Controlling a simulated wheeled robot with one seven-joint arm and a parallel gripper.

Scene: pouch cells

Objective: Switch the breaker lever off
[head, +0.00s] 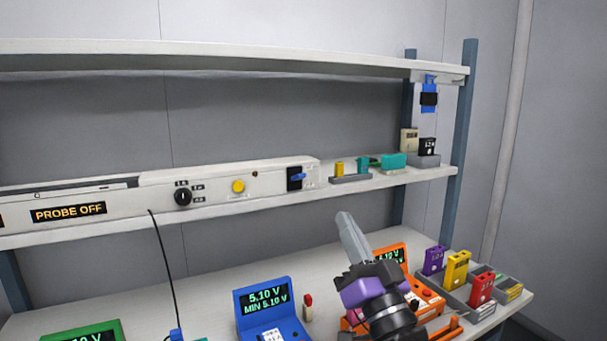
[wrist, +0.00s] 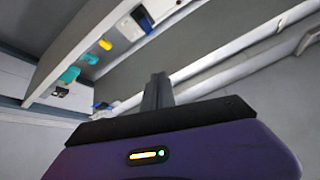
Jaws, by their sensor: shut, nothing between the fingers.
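The breaker (head: 294,179) is a black plate with a blue lever (head: 299,177) at the right end of the white panel on the middle shelf. The lever sticks out toward the right in the head view. The wrist view shows the blue lever (wrist: 147,25) on its dark plate near the top, tilted. My gripper (head: 344,218) is shut and empty, with its grey fingers pointing up and to the left, in front of and below the breaker. In the wrist view the shut fingers (wrist: 157,90) are apart from the lever.
The panel (head: 220,194) also has a black knob (head: 183,197) and a yellow button (head: 238,186). Teal and yellow parts (head: 392,161) stand right of the breaker. An upper shelf (head: 230,55) overhangs. A blue meter (head: 263,310) and an orange meter (head: 391,256) stand on the bench below.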

